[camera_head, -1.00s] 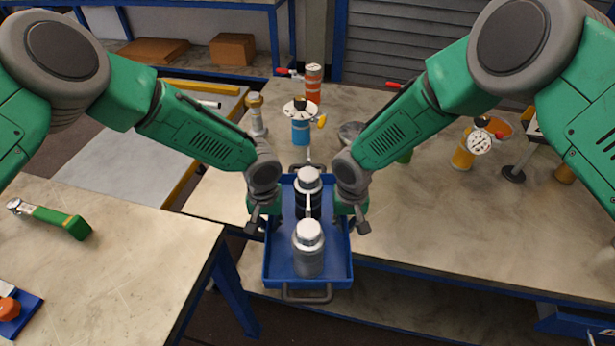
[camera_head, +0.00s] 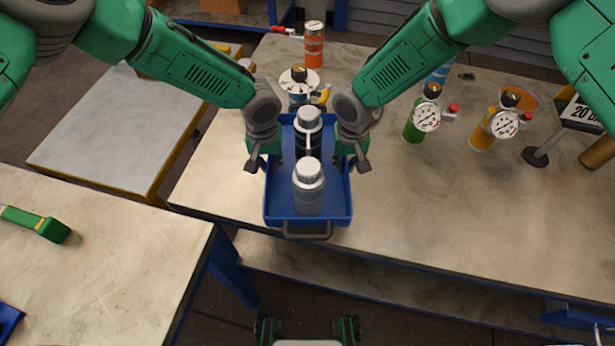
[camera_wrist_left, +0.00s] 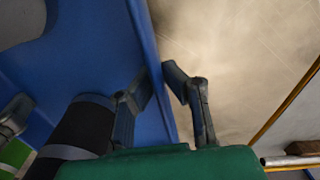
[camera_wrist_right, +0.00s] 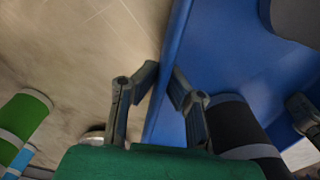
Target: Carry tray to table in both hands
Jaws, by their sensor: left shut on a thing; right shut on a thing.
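The blue tray (camera_head: 270,207) is level and holds a black and silver vessel (camera_head: 308,130) at the far end and a grey vessel (camera_head: 308,190) at the near end. Both stand upright. My left gripper (camera_head: 262,160) is shut on the tray's left wall; in the left wrist view its fingers (camera_wrist_left: 158,92) straddle that wall. My right gripper (camera_head: 354,160) is shut on the right wall; in the right wrist view its fingers (camera_wrist_right: 163,88) straddle it. The tray appears over the front part of the table (camera_head: 420,210); whether it touches the top cannot be told.
Behind the tray stand a gauge-topped blue vessel (camera_head: 299,86) and an orange cylinder (camera_head: 314,45). To the right are green (camera_head: 413,128) and yellow (camera_head: 481,136) gauged vessels. The table's front right is clear. Another table (camera_head: 110,255) with a green-handled tool (camera_head: 40,224) stands at left.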

